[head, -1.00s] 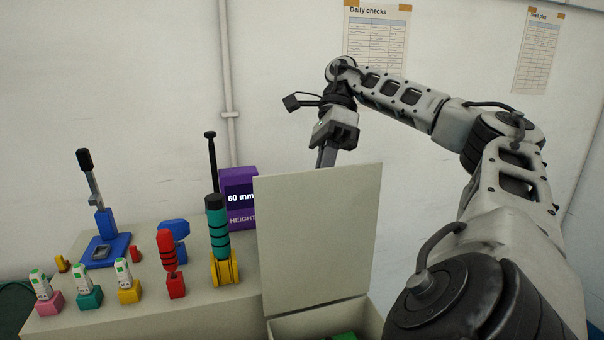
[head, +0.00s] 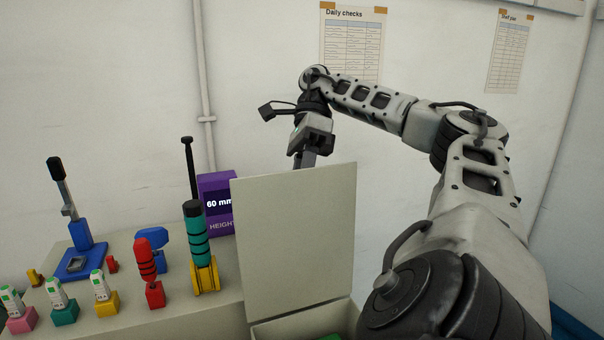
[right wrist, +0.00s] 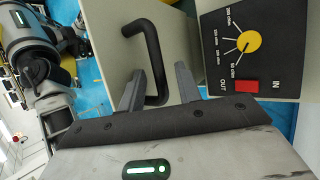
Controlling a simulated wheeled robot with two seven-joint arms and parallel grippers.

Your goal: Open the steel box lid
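The steel box (head: 300,325) is beige and stands at the bottom middle of the head view, its near part cut off by the frame. Its lid (head: 295,240) stands up nearly vertical, with the box mouth open below it. My right gripper (head: 305,160) points down behind the lid's top edge, and its fingertips are hidden there. In the right wrist view, my right gripper (right wrist: 160,80) has its two fingers apart. A black U-shaped handle (right wrist: 152,45) on a beige panel lies between and just beyond them; contact cannot be told. My left gripper is not in view.
A bench (head: 130,320) left of the box holds a blue press (head: 85,245), a red-handled tool (head: 147,262), a teal cylinder (head: 194,235), a purple height display (head: 217,195) and several small coloured blocks. A black panel (right wrist: 285,50) with a yellow knob shows in the right wrist view.

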